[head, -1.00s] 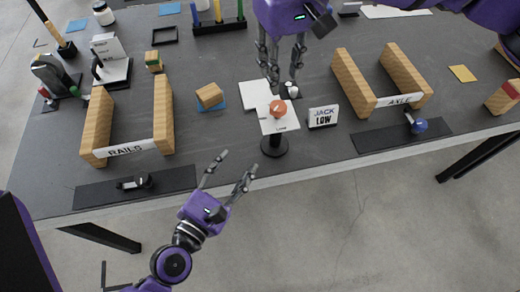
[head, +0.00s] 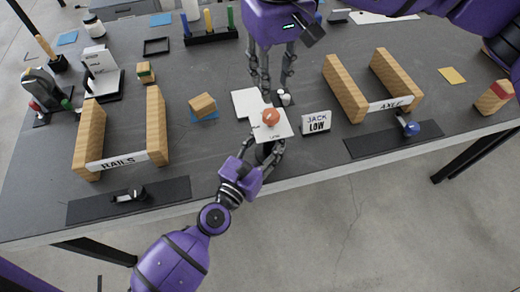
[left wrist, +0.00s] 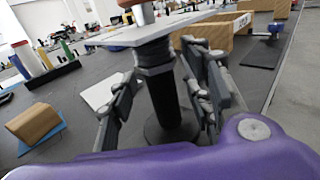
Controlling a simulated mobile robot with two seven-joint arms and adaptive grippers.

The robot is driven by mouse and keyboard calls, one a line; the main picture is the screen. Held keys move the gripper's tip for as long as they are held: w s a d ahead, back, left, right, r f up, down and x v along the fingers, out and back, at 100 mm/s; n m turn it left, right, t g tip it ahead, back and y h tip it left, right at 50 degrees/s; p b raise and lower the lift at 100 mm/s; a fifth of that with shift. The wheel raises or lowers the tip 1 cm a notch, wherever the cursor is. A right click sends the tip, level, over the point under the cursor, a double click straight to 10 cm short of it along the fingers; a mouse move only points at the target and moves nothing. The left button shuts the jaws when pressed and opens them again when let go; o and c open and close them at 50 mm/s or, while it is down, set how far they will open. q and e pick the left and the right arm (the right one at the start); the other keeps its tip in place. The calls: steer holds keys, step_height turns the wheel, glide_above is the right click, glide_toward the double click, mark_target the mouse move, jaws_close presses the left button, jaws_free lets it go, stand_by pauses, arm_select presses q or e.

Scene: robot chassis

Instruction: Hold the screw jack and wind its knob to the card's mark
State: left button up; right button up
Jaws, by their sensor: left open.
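The screw jack stands upright near the table's front edge. Its orange knob (head: 271,117) sits above a white marked plate (head: 282,130), and its black post (left wrist: 162,92) and round base show in the left wrist view. My left gripper (head: 262,150) is open, with its fingers on both sides of the post; I cannot tell whether they touch it. The left fingers also show in the left wrist view (left wrist: 165,100). My right gripper (head: 273,82) points down just behind and above the knob, its fingers apart and empty.
Wooden rails (head: 156,125) stand left, and wooden axle blocks (head: 346,88) stand right. A wood block (head: 202,105) on a blue patch lies left of the jack. Small white pieces (head: 284,97) sit behind the plate. Black strips lie along the front edge.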

arm_select(q)
steer(key=shift+w+d, duration=0.25)
steer(key=shift+w, duration=0.25)
jaws_close()
stand_by(0.9)
